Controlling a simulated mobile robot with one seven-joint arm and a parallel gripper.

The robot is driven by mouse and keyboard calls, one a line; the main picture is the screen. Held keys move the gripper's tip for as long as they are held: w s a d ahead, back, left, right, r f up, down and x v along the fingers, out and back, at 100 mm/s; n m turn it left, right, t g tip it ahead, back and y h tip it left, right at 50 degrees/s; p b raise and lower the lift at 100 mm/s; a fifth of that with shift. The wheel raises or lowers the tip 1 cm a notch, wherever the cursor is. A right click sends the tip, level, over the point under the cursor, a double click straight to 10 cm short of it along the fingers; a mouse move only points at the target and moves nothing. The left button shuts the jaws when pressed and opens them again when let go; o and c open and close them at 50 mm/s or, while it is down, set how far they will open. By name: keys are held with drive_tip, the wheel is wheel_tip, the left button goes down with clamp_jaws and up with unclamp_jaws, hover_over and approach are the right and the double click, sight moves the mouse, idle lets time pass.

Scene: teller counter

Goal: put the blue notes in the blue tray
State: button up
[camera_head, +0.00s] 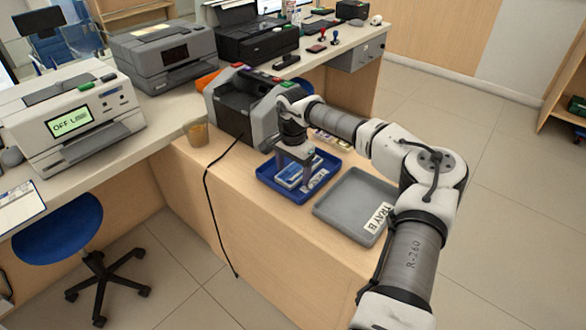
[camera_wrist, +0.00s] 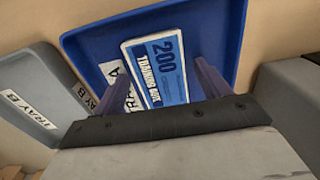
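The blue tray (camera_head: 266,183) sits on the wooden counter, left of the grey tray. A stack of blue notes (camera_head: 287,175) lies inside it; in the wrist view the top blue note (camera_wrist: 158,68) reads "200" and "TRAINING NOTE". My gripper (camera_head: 298,170) points down over the blue tray. In the wrist view my gripper (camera_wrist: 163,80) has its two fingers apart, with the notes between or just below them. The fingers look open, and a small gap shows by the right finger. The blue tray's label is partly hidden by the left finger and the notes.
A grey tray (camera_head: 340,212) labelled "TRAY B" stands empty beside the blue tray. Other notes (camera_head: 331,139) lie behind, partly hidden by my arm. A dark grey counting machine (camera_head: 240,104) stands at the back left, with a black cable hanging down the counter's front.

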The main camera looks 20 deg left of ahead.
sight(293, 173)
wheel_tip(293, 173, up, 12)
drive_tip(key=b, duration=0.1)
drive_tip(key=shift+r+b, duration=0.2)
drive_tip(key=shift+b, duration=0.15)
